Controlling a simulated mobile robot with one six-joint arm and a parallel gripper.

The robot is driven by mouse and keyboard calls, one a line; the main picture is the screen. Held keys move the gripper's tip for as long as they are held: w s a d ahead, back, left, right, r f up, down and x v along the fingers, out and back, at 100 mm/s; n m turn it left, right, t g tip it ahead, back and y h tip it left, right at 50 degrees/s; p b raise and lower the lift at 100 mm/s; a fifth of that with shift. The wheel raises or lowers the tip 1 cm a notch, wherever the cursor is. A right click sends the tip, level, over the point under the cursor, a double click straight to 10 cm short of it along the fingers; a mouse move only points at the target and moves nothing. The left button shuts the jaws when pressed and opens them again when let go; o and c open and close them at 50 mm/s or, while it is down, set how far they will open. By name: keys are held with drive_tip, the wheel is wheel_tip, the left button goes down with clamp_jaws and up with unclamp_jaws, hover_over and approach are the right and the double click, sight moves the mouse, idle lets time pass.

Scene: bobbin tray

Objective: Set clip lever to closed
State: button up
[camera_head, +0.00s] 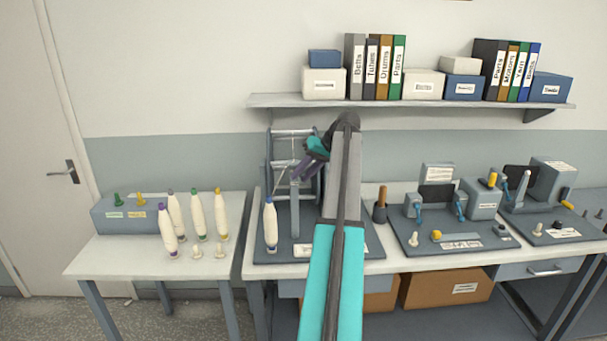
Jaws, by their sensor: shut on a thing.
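My gripper (297,174) has dark purple fingers and is at the grey winding stand (269,160) on the middle bench. The fingers are shut on a small part at the top of a grey upright post (295,210), in front of the stand's rails. This part looks to be the clip lever, but the fingers cover most of it and its setting cannot be made out. My arm crosses the middle of the view and hides the stand's right side. A white bobbin with a blue tip (270,226) stands upright on the stand's base, left of the post.
A left table (105,262) holds several white bobbins with coloured tips and a grey-blue block (124,214). Grey fixtures (450,232) with levers and knobs stand on the right of the bench. A wooden-handled tool (381,200) stands between. A shelf (420,103) with boxes and binders hangs above.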

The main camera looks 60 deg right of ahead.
drive_tip(key=shift+w+d+r+y, duration=0.3)
drive_tip(key=shift+w+r+y, duration=0.1)
drive_tip(key=shift+r, duration=0.25)
drive_tip(key=shift+g+p, duration=0.3)
drive_tip(key=shift+p, duration=0.05)
drive_tip(key=o, duration=1)
drive_tip(key=shift+f, duration=0.15)
drive_tip(key=shift+s+a, duration=0.1)
drive_tip(key=shift+s, duration=0.1)
drive_tip(key=p+v, duration=0.2)
drive_tip(key=v, duration=1.1)
drive_tip(key=shift+d+r, duration=0.2)
drive_tip(key=shift+r, duration=0.1)
